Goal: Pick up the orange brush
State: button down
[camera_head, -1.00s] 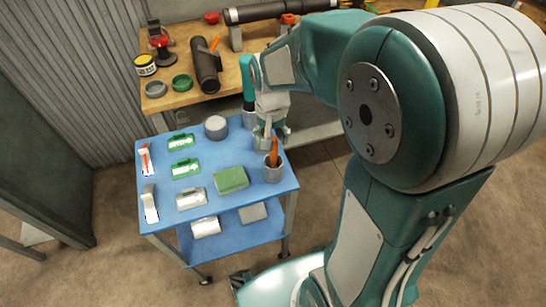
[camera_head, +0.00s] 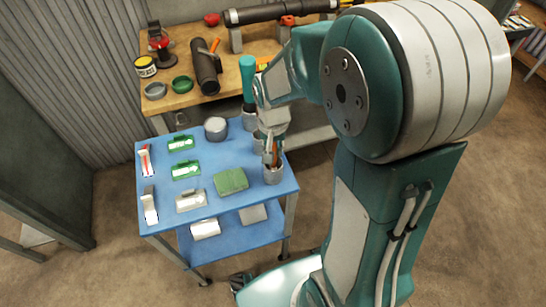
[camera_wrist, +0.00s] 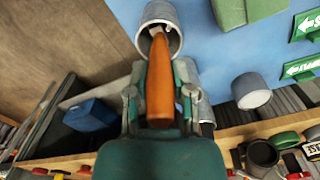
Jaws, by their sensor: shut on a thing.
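The orange brush (camera_wrist: 160,82) stands in a grey cup (camera_wrist: 168,14) at the right edge of the blue cart. In the head view the brush (camera_head: 275,156) shows as a small orange strip above the cup (camera_head: 273,174). My gripper (camera_head: 270,155) reaches down over the cup and is shut on the brush. In the wrist view the gripper's fingers (camera_wrist: 158,100) lie on both sides of the orange handle. The brush's lower end is still inside the cup.
The blue cart top (camera_head: 225,160) holds a green sponge block (camera_head: 230,181), a grey round container (camera_head: 215,128), green-labelled items (camera_head: 185,169) and a teal-handled tool (camera_head: 248,80) in another cup. Behind it stands a wooden workbench (camera_head: 180,97) with pipes and small pots.

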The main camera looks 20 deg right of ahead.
notch_tip(320, 180, up, 10)
dwell(0.5)
dwell(2.2)
